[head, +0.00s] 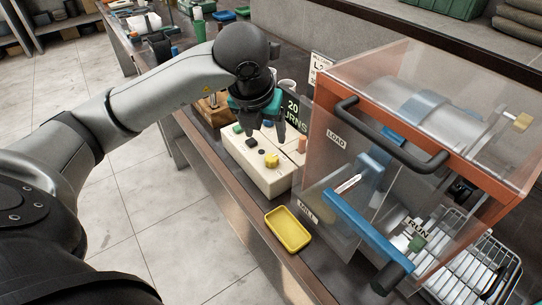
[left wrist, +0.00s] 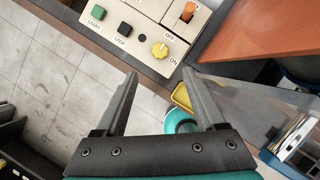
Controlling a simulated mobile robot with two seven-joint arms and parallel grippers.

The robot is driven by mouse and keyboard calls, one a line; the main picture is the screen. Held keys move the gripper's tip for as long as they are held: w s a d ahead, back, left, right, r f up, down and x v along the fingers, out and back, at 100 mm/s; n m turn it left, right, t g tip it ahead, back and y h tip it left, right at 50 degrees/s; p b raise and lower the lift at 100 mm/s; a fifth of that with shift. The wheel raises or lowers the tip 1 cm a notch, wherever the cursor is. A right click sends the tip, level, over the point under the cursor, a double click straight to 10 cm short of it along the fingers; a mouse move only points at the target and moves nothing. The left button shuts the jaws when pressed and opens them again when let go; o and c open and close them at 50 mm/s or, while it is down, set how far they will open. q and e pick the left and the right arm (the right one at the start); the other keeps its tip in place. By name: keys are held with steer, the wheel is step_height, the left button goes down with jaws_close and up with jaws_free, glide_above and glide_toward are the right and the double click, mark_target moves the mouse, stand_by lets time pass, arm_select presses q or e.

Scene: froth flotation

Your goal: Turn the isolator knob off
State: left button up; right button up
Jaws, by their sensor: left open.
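The yellow isolator knob (head: 271,160) sits on the front right part of the cream control box (head: 263,180). In the left wrist view the knob (left wrist: 160,50) lies between printed OFF and ON labels, just beyond my fingertips; I cannot tell surely which way it points. My left gripper (head: 261,127) is open and empty, above the box and apart from the knob. In the left wrist view its two fingers (left wrist: 160,74) are spread, with the knob ahead of the gap. My right gripper is not in view.
Green (left wrist: 98,12) and black (left wrist: 125,29) buttons and an orange lever (left wrist: 188,11) share the panel. A yellow tray (head: 289,229) lies in front. The orange-framed clear guard (head: 330,160) with a dark handle stands close on the right. Floor is open at left.

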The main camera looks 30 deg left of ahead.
mark_target(271, 157)
arm_select(q)
steer(key=x, duration=1.2)
steer(key=shift+f, duration=0.3)
steer(key=shift+c, duration=0.4)
jaws_close()
